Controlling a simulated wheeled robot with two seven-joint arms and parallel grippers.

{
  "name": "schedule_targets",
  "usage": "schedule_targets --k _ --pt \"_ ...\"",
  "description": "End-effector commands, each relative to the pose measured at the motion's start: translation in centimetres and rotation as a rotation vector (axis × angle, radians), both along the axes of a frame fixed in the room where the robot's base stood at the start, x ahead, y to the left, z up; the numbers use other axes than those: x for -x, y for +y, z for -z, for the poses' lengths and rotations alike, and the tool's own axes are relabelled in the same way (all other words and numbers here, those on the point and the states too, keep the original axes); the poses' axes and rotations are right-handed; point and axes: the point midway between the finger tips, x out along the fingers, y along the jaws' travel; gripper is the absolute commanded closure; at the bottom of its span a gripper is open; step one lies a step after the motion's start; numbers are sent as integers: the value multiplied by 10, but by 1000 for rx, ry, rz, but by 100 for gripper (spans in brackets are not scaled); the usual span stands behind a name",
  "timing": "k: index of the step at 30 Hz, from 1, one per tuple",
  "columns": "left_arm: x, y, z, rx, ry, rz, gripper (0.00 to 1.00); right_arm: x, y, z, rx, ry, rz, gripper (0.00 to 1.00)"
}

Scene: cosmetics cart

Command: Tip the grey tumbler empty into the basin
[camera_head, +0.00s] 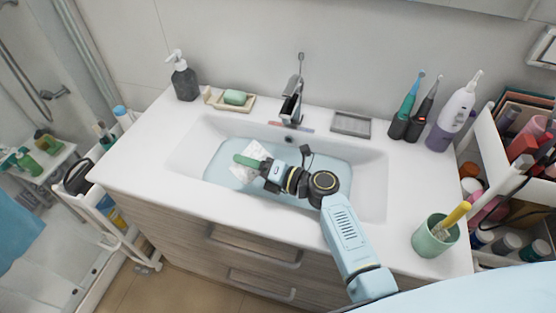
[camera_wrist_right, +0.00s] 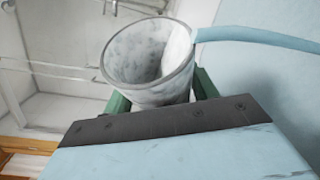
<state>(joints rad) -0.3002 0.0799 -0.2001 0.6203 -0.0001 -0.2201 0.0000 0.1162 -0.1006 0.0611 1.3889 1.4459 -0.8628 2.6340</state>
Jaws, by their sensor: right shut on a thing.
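The grey tumbler, marbled and round-mouthed, is in my right gripper (camera_head: 250,161) over the basin (camera_head: 377,190). In the head view, pale parts of the tumbler (camera_head: 256,150) show on both sides of a green finger. In the right wrist view, the tumbler (camera_wrist_right: 145,72) sits between the green fingers, its open mouth showing and its lower part hidden by the gripper. A pale blue band runs right from its rim; I cannot tell what it is. Pale blue water (camera_head: 222,168) covers the basin floor. My left gripper is not in view.
The faucet (camera_head: 291,100) stands behind the basin. A soap dish (camera_head: 232,103) and dark pump bottle (camera_head: 183,78) stand at back left. Electric toothbrushes (camera_head: 407,112) stand at back right. A green cup (camera_head: 436,236) with brushes is at front right, near my right arm.

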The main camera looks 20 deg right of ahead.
Motion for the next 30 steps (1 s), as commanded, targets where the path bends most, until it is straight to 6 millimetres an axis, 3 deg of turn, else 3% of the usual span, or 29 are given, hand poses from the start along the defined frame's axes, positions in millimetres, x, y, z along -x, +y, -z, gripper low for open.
schedule_targets --k 30 --pt "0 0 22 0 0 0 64 -1 -1 5 -114 49 0 72"
